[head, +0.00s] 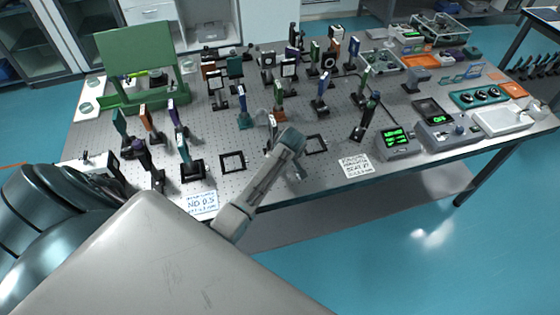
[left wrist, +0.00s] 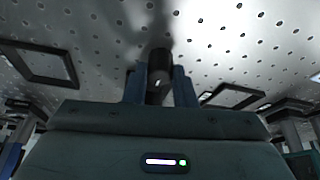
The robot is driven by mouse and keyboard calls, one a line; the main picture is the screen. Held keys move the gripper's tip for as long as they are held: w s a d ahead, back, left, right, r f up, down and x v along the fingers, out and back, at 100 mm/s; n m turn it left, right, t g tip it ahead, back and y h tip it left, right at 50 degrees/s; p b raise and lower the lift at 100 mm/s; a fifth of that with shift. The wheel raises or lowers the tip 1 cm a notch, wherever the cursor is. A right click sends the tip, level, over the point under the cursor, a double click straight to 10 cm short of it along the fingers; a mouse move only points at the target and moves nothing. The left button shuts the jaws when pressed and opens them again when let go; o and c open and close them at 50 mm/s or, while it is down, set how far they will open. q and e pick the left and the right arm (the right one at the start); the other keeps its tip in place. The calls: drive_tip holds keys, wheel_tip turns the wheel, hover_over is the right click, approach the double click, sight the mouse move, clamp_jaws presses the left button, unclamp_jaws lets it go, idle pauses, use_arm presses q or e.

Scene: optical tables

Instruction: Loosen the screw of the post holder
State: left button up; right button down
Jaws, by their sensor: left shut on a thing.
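In the left wrist view, my left gripper (left wrist: 160,88) has its two blue-grey fingers closed in on a small dark part. A black round post-holder piece (left wrist: 159,58) stands between and just beyond the fingertips, over the perforated table top. A small bright spot shows on the dark part. I cannot make out the screw itself clearly, as the fingers and gripper body hide most of it. My right gripper is not in view.
Black square frames lie on the table left (head: 232,162) and right (head: 316,144) of my left wrist. Several mounted optics stand behind it. A paper sign (head: 356,166) and a meter with a green display (head: 396,141) are to the right. The front edge is close.

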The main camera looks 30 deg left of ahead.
use_arm(q)
drive_tip(key=shift+m, duration=0.8)
drive_tip(key=shift+t, duration=0.3)
drive_tip(key=o, duration=1)
drive_tip(key=shift+r, duration=0.15)
drive_tip(key=b+v, duration=0.3)
drive_tip(key=v, duration=0.7)
drive_tip(key=shift+r, duration=0.3)
drive_tip(key=shift+s, duration=0.1)
